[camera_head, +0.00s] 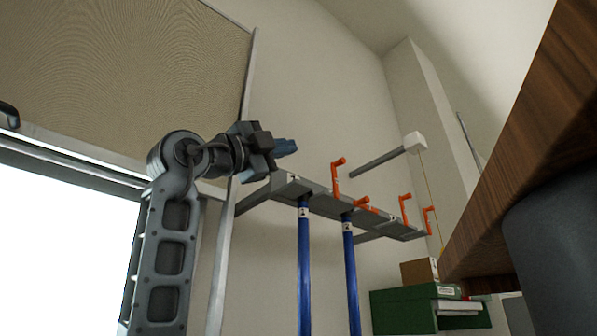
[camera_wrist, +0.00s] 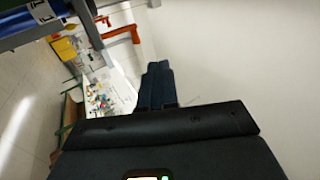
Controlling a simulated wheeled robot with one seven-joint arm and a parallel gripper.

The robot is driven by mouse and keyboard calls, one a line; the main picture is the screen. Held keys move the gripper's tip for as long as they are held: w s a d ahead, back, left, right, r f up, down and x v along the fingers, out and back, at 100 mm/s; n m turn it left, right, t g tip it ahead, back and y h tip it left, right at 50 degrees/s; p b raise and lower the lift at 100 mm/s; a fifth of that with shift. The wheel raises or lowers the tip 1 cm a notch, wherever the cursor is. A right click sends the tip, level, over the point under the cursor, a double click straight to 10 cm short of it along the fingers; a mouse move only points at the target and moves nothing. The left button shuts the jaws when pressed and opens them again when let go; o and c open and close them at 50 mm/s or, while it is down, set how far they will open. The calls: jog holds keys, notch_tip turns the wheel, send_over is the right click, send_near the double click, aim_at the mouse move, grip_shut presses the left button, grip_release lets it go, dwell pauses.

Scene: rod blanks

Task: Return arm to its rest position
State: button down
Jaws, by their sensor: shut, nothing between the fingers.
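My gripper (camera_head: 286,147) is at the upper middle of the head view, at the end of my raised arm. It is just above the left end of a grey wall rack (camera_head: 322,202). Its fingers are together with nothing between them; they also show in the wrist view (camera_wrist: 158,84). Two blue rods (camera_head: 304,265) (camera_head: 349,275) hang upright from the rack, below and right of my gripper and apart from it. In the wrist view, part of the rack with a label (camera_wrist: 42,12) shows at the upper left.
Orange hooks (camera_head: 336,178) stick up from the rack. A grey bar with a white block (camera_head: 415,142) juts out behind it. A green box (camera_head: 402,311) and a cardboard box (camera_head: 419,271) stand low at right. A brown wooden edge (camera_head: 530,150) fills the right. The wall above the rack is clear.

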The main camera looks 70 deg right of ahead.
jog(key=shift+w+a+f, duration=0.1)
jog(key=shift+w+a, duration=0.15)
jog(key=shift+a, duration=0.2)
jog(key=shift+w, duration=0.1)
